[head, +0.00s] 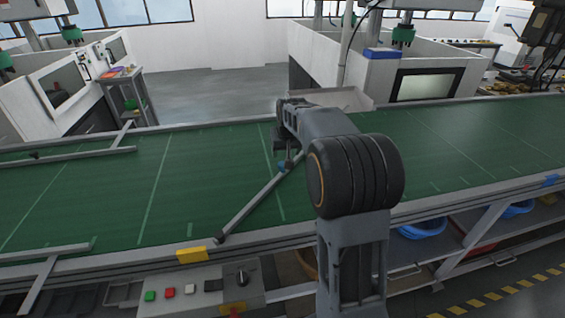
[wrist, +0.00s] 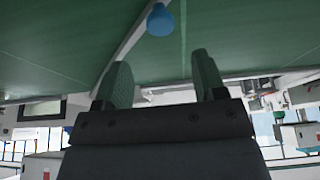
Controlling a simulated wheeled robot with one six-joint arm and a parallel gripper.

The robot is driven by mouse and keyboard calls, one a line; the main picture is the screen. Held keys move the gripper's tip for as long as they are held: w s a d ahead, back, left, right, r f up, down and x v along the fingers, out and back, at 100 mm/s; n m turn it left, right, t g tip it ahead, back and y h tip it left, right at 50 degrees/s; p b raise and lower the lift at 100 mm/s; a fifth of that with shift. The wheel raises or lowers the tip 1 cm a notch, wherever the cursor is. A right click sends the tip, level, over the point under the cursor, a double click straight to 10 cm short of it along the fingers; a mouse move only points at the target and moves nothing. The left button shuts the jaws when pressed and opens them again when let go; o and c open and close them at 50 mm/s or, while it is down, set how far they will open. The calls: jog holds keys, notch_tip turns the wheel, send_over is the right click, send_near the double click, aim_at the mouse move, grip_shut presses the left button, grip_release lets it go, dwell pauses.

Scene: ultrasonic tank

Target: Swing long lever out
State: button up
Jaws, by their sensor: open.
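The long lever (head: 255,204) is a thin grey bar lying slantwise over the green conveyor belt (head: 190,170). Its near end meets the front rail by the yellow block, and its far end reaches toward my gripper (head: 284,143). A blue knob (head: 283,166) stands near the lever's far end, partly hidden by my gripper. In the wrist view the blue knob (wrist: 160,20) shows at the top, beyond the two fingertips of my open gripper (wrist: 163,75). The grey lever (wrist: 128,40) runs beside it. Nothing is between the fingers, and the knob looks apart from them.
A yellow block (head: 192,255) sits on the front rail. A control box (head: 205,291) with coloured buttons and a black rotary switch is below. Grey guide bars (head: 70,155) lie over the belt's left side.

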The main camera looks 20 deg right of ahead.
jog(key=p+x, duration=0.1)
jog(key=x, duration=0.7)
jog(key=shift+w+a+f, duration=0.1)
jog(key=shift+f, duration=0.05)
jog(key=shift+c, duration=0.4)
grip_shut()
